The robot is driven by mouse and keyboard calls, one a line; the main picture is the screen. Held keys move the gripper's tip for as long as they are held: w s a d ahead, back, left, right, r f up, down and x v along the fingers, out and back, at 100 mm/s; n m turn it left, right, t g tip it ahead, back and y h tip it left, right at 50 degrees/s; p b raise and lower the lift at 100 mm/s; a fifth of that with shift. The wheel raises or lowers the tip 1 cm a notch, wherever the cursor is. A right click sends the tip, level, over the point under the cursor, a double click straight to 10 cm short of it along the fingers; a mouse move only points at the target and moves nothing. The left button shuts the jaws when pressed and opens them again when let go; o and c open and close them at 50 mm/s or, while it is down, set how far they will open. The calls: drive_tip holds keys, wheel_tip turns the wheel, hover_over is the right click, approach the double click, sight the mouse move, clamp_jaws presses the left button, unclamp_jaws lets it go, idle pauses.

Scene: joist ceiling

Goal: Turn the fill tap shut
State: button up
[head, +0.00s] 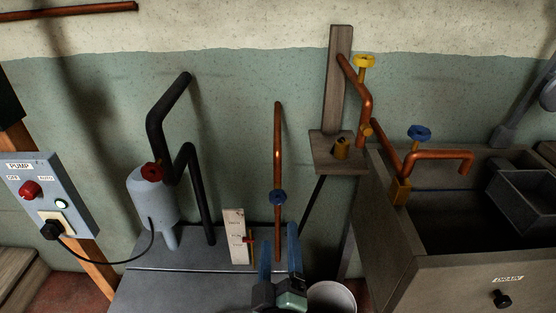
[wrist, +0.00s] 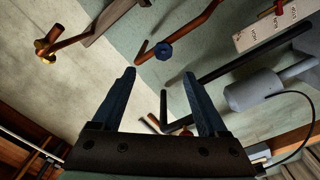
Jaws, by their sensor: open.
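Several tap wheels are in the head view, and none has a readable name, so I cannot tell which is the fill tap. A blue wheel (head: 278,197) sits on the upright copper pipe (head: 277,145) behind my gripper. A blue wheel on a copper pipe also shows in the wrist view (wrist: 165,50), beyond the fingertips. Another blue wheel (head: 419,133) tops the copper spout over the trough. A yellow wheel (head: 364,61) is higher up, by the wooden post. A red wheel (head: 152,172) is at the grey pump. My gripper (head: 280,258) is open and empty, apart from the wheels; it also shows in the wrist view (wrist: 158,74).
A marked level board (head: 236,238) with a red pointer stands left of my gripper on the grey tank lid (head: 180,285). Black pipes (head: 200,200) rise farther left. A pale bucket (head: 332,297) is at right, beside the trough with a drain knob (head: 502,298). A pump panel (head: 48,195) hangs at left.

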sight(278, 200)
drive_tip(key=w, duration=1.2)
drive_tip(key=shift+w+f, duration=0.2)
drive_tip(key=shift+w, duration=0.2)
clamp_jaws()
